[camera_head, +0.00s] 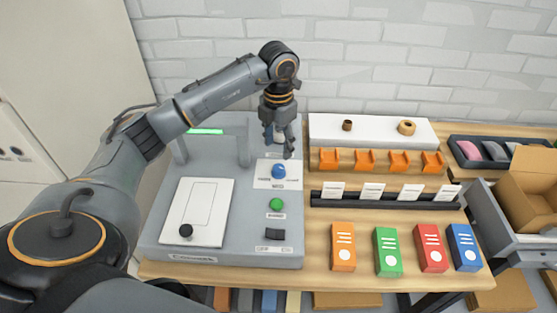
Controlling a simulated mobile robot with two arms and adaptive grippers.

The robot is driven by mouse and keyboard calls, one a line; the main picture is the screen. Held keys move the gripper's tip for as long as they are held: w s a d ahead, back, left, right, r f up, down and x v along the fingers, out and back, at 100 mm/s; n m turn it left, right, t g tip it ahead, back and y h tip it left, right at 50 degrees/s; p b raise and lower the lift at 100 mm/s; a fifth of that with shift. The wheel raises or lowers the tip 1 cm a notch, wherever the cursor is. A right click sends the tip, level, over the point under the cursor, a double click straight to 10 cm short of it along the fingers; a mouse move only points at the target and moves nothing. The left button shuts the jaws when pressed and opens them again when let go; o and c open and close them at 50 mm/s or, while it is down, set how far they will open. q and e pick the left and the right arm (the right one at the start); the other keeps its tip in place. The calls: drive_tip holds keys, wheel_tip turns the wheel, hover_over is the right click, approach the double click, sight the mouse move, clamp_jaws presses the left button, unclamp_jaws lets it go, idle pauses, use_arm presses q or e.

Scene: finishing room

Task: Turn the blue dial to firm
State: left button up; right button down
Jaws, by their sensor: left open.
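The blue dial (278,170) sits on a white label plate on the right part of the grey machine (160,238). Words are printed around it, too small to read, so I cannot tell which setting it points to. My left arm reaches over the machine from the left. My left gripper (280,150) points down, open, just behind and above the dial, and seems apart from it. A pale knob-like part shows between its fingers. My right gripper is not in view.
A green button (276,204) and a black switch (274,233) lie in front of the dial. A grey frame (212,140) stands to its left. Several coloured boxes, including an orange one (342,246), stand at right. An open cardboard box (528,190) is far right.

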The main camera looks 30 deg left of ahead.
use_arm(q)
hover_over(278, 167)
wheel_tip(278, 167, down, 4)
drive_tip(key=shift+d+f+p, duration=0.1)
drive_tip(key=shift+p, duration=0.3)
wheel_tip(278, 167, down, 3)
drive_tip(key=shift+f+p, duration=0.15)
drive_tip(key=shift+p, duration=0.15)
drive_tip(key=shift+f, duration=0.45)
drive_tip(key=shift+c, duration=0.4)
drive_tip(key=c, duration=0.4)
clamp_jaws()
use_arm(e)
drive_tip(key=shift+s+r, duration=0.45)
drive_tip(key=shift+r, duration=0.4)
